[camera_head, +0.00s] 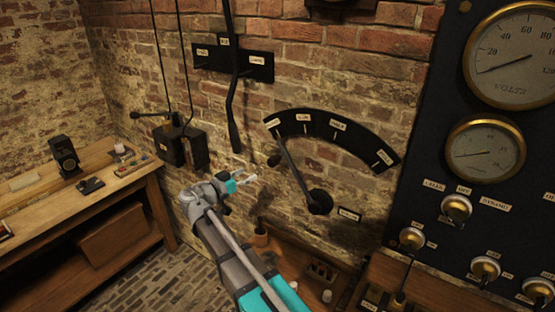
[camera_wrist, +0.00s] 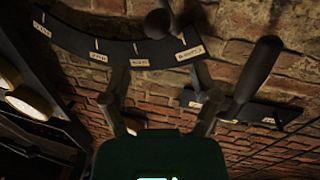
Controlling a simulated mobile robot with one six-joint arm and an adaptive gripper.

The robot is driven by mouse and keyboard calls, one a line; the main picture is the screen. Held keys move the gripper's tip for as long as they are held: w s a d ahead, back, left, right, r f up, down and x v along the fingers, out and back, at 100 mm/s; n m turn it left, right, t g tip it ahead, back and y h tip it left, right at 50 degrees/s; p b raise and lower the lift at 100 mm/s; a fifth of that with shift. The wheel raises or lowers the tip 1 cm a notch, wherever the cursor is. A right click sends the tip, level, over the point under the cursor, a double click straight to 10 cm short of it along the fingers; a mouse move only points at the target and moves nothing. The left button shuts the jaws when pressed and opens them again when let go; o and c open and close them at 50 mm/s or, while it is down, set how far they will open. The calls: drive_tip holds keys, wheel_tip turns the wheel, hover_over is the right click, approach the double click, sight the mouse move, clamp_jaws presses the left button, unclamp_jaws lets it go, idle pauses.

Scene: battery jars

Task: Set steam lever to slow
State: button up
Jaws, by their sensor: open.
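The steam lever (camera_head: 292,168) is a dark arm on the brick wall. It runs from a round pivot (camera_head: 320,202) up to the left end of a black curved plate (camera_head: 322,123). It points at the leftmost label; the second label from the left reads like "SLOW". Its dark knob (camera_head: 273,160) stands out from the wall. My gripper (camera_head: 246,177) is open and empty, a little left of and below the knob in the head view. In the wrist view the knob (camera_wrist: 158,22) shows ahead, between the lines of my gripper's fingers (camera_wrist: 158,75), apart from them.
A long vertical lever (camera_head: 233,100) hangs left of the plate; its handle (camera_wrist: 260,65) shows right of my fingers in the wrist view. A black switch box (camera_head: 183,147) is farther left. A gauge panel (camera_head: 440,150) stands right. A wooden bench (camera_head: 100,190) is at left.

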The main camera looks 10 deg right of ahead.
sight(280, 157)
drive_tip(key=shift+d, duration=0.1)
drive_tip(key=shift+x, duration=6.85)
drive_tip(key=shift+w, duration=0.1)
clamp_jaws()
drive_tip(key=shift+r, duration=0.1)
